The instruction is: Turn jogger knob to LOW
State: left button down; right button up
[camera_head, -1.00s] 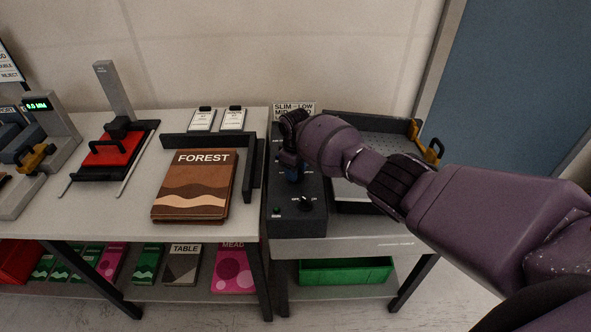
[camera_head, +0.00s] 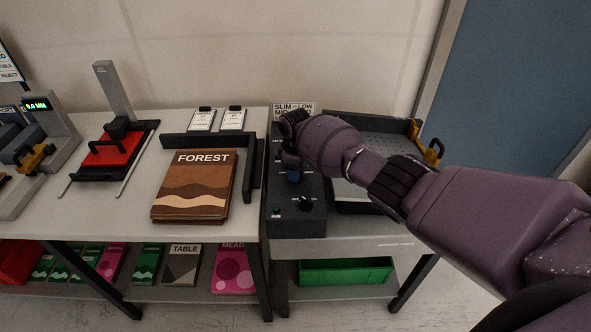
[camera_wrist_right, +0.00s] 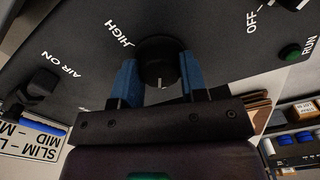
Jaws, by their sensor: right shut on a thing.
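The jogger knob (camera_wrist_right: 158,62) is round and black with a white pointer line, and sits on the dark control panel (camera_head: 314,215). In the right wrist view its pointer faces down toward my gripper's palm. The word HIGH is printed to the upper left of it. No LOW label by the knob is readable. My right gripper (camera_wrist_right: 158,76) has blue fingers on both sides of the knob and is shut on it. In the head view my right gripper (camera_head: 293,174) is mostly hidden by its own wrist. My left gripper is not in view.
The panel also has another black knob (camera_head: 305,204) and a green button (camera_wrist_right: 290,52) marked RUN. A sign (camera_head: 294,109) stands behind the panel. A metal tray (camera_head: 378,140) lies right of it. A brown FOREST book (camera_head: 195,186) lies on the left table.

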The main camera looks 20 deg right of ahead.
jog(key=o, duration=0.9)
jog(key=shift+r, duration=0.1)
jog(key=shift+r, duration=0.2)
notch_tip(320, 180, up, 10)
jog(key=shift+r+p, duration=0.1)
jog(key=shift+p, duration=0.7)
